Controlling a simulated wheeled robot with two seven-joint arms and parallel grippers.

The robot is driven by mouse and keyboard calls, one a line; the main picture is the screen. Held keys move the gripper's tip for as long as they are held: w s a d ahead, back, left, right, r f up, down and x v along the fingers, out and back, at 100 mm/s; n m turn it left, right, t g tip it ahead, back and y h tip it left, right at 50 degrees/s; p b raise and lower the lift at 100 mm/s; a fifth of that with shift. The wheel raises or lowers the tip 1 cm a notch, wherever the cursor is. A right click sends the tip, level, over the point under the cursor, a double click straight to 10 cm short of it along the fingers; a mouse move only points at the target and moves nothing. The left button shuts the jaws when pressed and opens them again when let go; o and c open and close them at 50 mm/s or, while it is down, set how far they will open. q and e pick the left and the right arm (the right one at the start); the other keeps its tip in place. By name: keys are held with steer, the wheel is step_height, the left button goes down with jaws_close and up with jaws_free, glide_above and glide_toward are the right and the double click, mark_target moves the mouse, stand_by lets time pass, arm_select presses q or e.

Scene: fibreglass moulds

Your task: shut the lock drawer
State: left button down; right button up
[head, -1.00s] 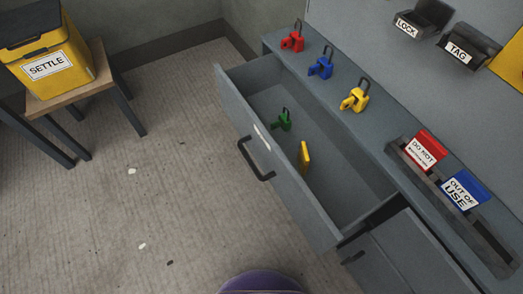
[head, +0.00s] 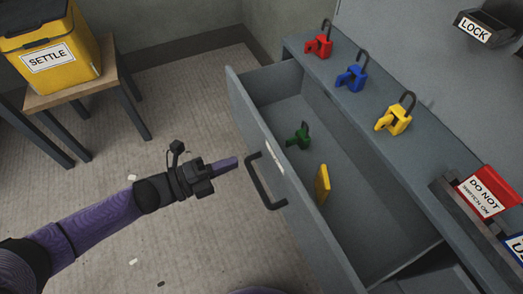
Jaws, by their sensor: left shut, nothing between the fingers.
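The lock drawer (head: 305,215) stands pulled out from the grey cabinet, its front facing left. Its dark bar handle (head: 259,183) is on the front panel. Inside the drawer lie a green padlock (head: 299,137) and a yellow block-like piece (head: 322,184). My left gripper (head: 234,162) is shut and empty. In the picture its tip is just left of the handle and the drawer front; I see a small gap between them. My right gripper is not in view.
Red (head: 319,46), blue (head: 351,77) and yellow (head: 394,120) padlocks stand on the cabinet ledge. A tag rack (head: 455,205) is at the right. A yellow SETTLE box (head: 52,55) sits on a wooden-topped stand (head: 105,80) at the left. The floor (head: 190,235) before the drawer is open.

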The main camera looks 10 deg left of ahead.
mark_target(272, 149)
arm_select(q)
steer(key=b+x, duration=0.1)
steer(key=x, duration=0.5)
steer(key=shift+w+d+f+b, duration=0.15)
steer(key=shift+b, duration=0.25)
steer(key=shift+w+d, duration=0.3)
steer(key=shift+d, duration=0.15)
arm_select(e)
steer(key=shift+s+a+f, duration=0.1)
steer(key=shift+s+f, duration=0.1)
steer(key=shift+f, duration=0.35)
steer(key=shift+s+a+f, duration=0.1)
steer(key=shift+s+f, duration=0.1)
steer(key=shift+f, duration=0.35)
arm_select(q)
steer(key=shift+w+d+b, duration=0.3)
steer(key=shift+w+d, duration=0.05)
steer(key=shift+d, duration=0.15)
steer(key=b+x, duration=0.4)
steer(key=x, duration=1.2)
steer(key=shift+r, duration=0.2)
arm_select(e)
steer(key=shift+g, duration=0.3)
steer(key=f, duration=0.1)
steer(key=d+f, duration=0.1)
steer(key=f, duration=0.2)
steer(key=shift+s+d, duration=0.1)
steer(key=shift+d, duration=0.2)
